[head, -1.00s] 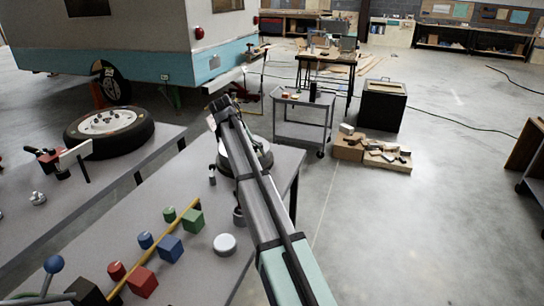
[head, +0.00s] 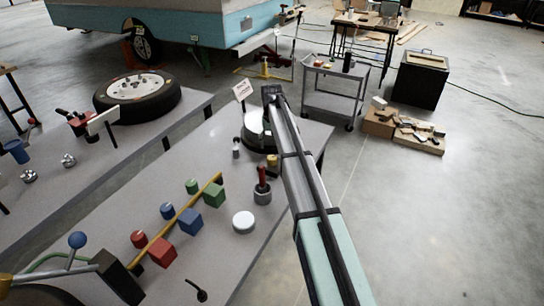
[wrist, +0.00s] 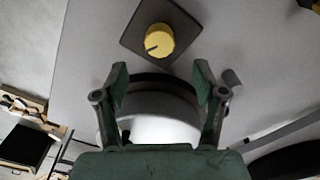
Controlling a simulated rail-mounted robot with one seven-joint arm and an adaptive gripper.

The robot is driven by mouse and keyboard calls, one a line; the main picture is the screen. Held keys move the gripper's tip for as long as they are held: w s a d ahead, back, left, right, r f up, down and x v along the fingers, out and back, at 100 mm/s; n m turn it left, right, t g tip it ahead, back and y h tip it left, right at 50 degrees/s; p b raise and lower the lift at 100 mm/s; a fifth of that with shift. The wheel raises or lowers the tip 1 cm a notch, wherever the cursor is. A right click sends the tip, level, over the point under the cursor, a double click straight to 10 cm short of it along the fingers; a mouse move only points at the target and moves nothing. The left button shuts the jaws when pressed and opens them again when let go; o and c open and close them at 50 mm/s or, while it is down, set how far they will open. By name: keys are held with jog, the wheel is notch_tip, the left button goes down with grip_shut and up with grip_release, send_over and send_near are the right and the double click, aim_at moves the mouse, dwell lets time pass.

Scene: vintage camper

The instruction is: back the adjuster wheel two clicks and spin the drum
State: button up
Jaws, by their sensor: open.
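A drum with a dark rim and pale face (head: 254,128) sits near the far end of the grey bench, partly hidden behind my arm. In the wrist view the drum (wrist: 160,128) lies below and between the fingers. A yellow round knob with a dark mark (wrist: 158,40) sits on a dark square plate just beyond the fingertips; it also shows beside my arm in the head view (head: 272,160). I cannot tell for sure that this knob is the adjuster wheel. My gripper (wrist: 162,82) is open and empty, apart from the knob.
Coloured blocks and cylinders (head: 190,221) lie along a yellow stick (head: 178,222) on the bench. A white disc (head: 243,222) and a red-handled piece (head: 262,186) are near my arm. A small sign (head: 242,90) stands by the drum. A tyre (head: 138,92) lies on the left bench.

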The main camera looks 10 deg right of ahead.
aim_at(272, 157)
notch_tip(272, 157, down, 8)
jog(key=shift+f+p, duration=0.25)
jog(key=shift+p, duration=0.75)
jog(key=shift+c, duration=0.3)
jog(key=c, duration=1.1)
